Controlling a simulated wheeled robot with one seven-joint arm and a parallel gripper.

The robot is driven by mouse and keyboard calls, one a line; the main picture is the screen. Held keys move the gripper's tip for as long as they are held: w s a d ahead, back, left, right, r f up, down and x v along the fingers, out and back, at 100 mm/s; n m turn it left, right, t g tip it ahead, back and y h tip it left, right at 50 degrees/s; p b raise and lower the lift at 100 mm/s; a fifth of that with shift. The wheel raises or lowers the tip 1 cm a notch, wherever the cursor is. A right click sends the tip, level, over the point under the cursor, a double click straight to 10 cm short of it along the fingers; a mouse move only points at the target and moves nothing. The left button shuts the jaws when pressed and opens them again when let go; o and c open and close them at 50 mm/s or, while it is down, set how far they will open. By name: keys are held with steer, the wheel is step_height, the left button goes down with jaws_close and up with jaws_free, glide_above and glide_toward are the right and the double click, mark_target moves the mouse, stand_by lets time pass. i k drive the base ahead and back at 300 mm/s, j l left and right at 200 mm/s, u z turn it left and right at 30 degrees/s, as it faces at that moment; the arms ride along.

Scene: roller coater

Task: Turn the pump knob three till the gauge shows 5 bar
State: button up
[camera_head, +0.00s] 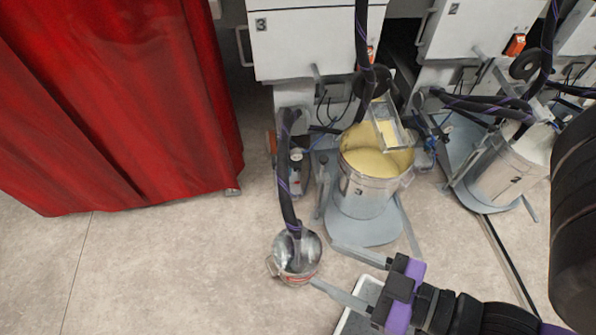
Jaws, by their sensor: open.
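No gauge reading can be made out. My gripper (322,265) is open and empty at the lower middle. Its two pale fingers point left, in front of the drum and near a small metal bucket. I cannot see it touching anything.
The small bucket (300,275) stands on the floor with a dark hose (287,190) running into it. A red curtain (110,100) hangs at the left. Drum 2 (500,178) stands at the right. A pale tray (352,318) lies under my gripper. The floor at the lower left is clear.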

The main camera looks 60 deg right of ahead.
mark_target(297, 168)
steer(key=j+z, duration=0.15)
steer(key=z, duration=0.2)
steer(key=k+j+z, duration=0.15)
steer(key=z, duration=0.25)
steer(key=k+j+z, duration=0.1)
steer(key=z, duration=0.25)
